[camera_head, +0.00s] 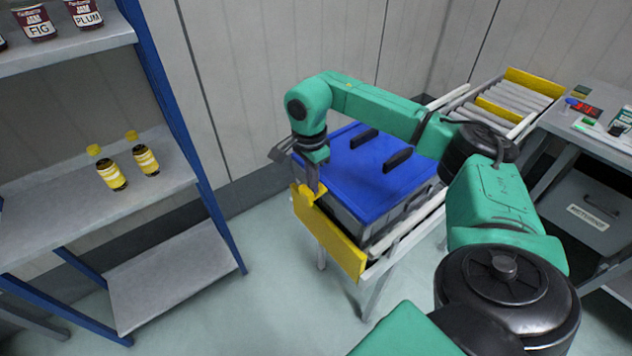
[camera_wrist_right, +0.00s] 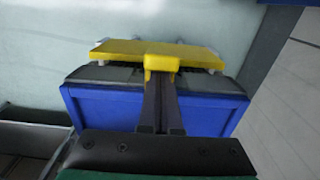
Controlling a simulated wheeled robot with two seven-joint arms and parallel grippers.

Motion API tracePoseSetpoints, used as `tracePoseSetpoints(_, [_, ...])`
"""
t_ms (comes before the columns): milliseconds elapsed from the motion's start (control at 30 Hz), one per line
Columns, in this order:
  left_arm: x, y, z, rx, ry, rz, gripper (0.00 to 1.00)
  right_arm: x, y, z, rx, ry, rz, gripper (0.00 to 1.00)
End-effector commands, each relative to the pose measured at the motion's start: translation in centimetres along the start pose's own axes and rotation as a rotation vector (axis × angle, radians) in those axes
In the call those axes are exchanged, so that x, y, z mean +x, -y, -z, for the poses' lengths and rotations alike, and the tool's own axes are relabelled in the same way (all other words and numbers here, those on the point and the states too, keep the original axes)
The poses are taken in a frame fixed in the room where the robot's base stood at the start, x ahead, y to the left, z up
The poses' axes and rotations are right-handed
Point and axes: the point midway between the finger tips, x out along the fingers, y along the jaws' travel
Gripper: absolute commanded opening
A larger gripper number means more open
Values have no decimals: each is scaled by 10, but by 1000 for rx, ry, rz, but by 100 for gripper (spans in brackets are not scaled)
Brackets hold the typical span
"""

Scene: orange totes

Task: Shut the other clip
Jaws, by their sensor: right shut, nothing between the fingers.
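A grey tote (camera_head: 345,218) with a blue lid (camera_head: 350,170) stands on a roller stand. A yellow clip (camera_head: 308,194) is at the tote's near-left end, and it shows larger in the wrist view (camera_wrist_right: 161,63). My right gripper (camera_head: 315,186) points down at this clip. Its dark fingers (camera_wrist_right: 160,100) are together, with tips touching or just beside the clip; I cannot tell which. I cannot tell whether the clip is fully down. The tote's far end is hidden behind my right arm, and no second clip shows. My left gripper is out of view.
A yellow end board (camera_head: 335,240) crosses the stand's near end. Two black handles (camera_head: 364,139) stand up on the lid. Rollers (camera_head: 505,100) continue behind, beside a bench (camera_head: 602,92). A blue-framed shelf (camera_head: 150,205) with jars is at left. Floor between is clear.

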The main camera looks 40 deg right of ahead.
Motion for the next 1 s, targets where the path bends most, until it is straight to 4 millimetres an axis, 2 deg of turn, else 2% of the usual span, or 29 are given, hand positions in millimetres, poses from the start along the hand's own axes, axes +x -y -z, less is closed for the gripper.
tracePoseSetpoints(1000, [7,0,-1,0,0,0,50,13,0,-6,-2,0,-1,0])
